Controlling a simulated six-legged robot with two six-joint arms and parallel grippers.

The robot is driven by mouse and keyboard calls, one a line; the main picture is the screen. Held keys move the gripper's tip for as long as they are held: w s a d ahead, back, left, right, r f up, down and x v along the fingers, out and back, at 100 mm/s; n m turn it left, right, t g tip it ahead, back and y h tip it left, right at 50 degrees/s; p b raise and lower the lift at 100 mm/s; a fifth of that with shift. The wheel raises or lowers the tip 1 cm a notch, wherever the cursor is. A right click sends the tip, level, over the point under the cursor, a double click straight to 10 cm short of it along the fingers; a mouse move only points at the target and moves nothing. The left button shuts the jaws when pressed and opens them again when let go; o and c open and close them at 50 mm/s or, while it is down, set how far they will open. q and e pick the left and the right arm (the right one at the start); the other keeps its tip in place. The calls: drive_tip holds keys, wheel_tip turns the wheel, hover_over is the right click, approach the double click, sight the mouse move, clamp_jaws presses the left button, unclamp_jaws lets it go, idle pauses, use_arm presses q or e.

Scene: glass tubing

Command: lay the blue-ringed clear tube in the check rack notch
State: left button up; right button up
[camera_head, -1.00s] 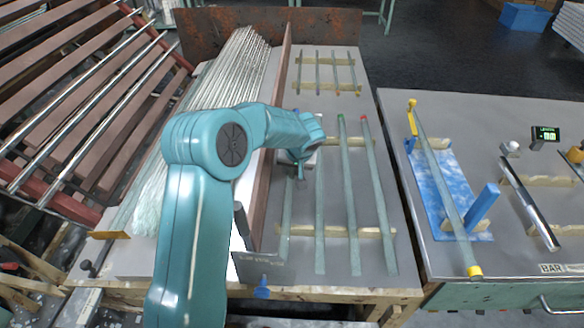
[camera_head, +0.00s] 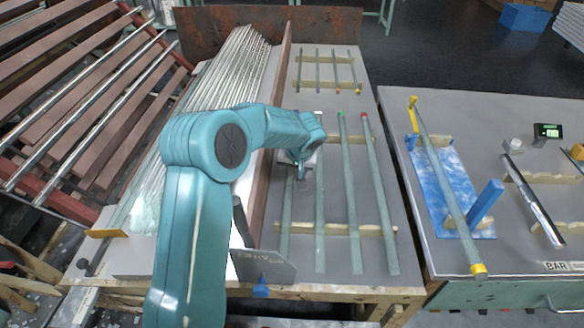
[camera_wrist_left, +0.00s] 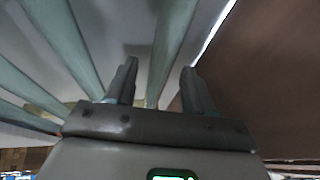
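Several clear tubes lie across wooden notched bars on the middle table in the head view. One has a green ring (camera_head: 341,115) and one a red ring (camera_head: 364,116). The leftmost tube (camera_head: 286,222) passes under my left gripper (camera_head: 301,172); its far end is hidden by my arm, so I see no blue ring on it. In the left wrist view my left gripper (camera_wrist_left: 160,80) is open, with a tube (camera_wrist_left: 168,50) running between and beyond its fingers, not clasped. My right gripper is out of view. I cannot tell which wooden bar is the check rack.
A rusty upright divider (camera_head: 274,150) stands close left of my gripper, with a heap of tubes (camera_head: 228,75) beyond. On the right table, a yellow-ended tube (camera_head: 443,180) lies over a blue mat beside a blue post (camera_head: 485,203). A grey plate (camera_head: 262,265) stands at the front.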

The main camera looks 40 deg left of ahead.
use_arm(q)
drive_tip(key=shift+r+p, duration=0.25)
drive_tip(key=shift+p, duration=0.1)
drive_tip(key=shift+d+r+p, duration=0.15)
drive_tip(key=shift+r+p, duration=0.5)
drive_tip(key=shift+r, duration=0.3)
drive_tip(key=v, duration=1)
drive_tip(key=shift+d+r, duration=0.15)
drive_tip(key=shift+r, duration=0.2)
drive_tip(key=shift+s+r, duration=0.1)
